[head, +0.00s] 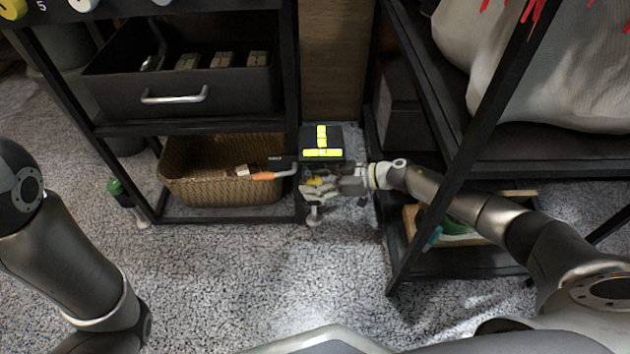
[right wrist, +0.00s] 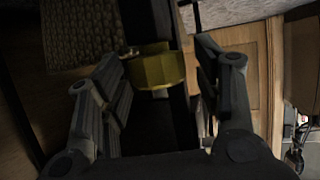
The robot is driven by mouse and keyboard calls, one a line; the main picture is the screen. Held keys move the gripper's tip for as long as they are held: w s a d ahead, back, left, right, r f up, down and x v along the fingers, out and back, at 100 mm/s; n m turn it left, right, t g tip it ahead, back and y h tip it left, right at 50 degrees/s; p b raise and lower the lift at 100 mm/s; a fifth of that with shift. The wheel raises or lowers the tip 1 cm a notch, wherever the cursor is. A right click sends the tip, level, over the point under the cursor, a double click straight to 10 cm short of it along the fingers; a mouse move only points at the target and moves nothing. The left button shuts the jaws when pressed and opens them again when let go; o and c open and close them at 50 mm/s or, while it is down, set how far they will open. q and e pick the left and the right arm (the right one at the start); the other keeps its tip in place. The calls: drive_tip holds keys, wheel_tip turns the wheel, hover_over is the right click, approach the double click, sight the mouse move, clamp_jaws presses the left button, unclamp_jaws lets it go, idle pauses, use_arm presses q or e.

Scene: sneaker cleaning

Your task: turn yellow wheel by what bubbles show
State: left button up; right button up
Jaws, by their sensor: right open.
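A black level box (head: 336,131) with yellow bubble vials (head: 322,152) in a T shape sits between the two dark racks. The bubbles are too small to read. Just below it is a small yellow wheel (head: 315,181), partly hidden by my right gripper (head: 318,190). In the right wrist view the faceted yellow wheel (right wrist: 157,70) lies between the spread fingers of the right gripper (right wrist: 162,62), with gaps to both fingers. The right gripper is open. My left arm shows at the left, but its gripper is out of view.
The left rack has a dark drawer (head: 180,98) with a wicker basket (head: 222,180) below; an orange-handled tool (head: 270,176) lies across its front. A green-capped bottle (head: 122,195) stands left. The right rack's post (head: 455,170) is close to my right arm. Carpet lies in front.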

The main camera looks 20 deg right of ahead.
drive_tip(key=shift+c, duration=0.4)
drive_tip(key=c, duration=0.9)
drive_tip(key=shift+w+n+g+y, duration=0.1)
drive_tip(key=shift+n+g+y, duration=0.3)
drive_tip(key=shift+n+g, duration=0.25)
drive_tip(key=shift+c, duration=0.2)
drive_tip(key=shift+f+n+g+b, duration=0.15)
drive_tip(key=shift+n+g+b, duration=0.5)
drive_tip(key=shift+n+g+y+b, duration=0.5)
drive_tip(key=shift+n+g+b, duration=0.1)
drive_tip(key=shift+g+b, duration=0.2)
drive_tip(key=shift+d+n+g+b, duration=0.1)
drive_tip(key=shift+n+g+b, duration=0.4)
drive_tip(key=shift+g+b, duration=0.1)
drive_tip(key=o, duration=1)
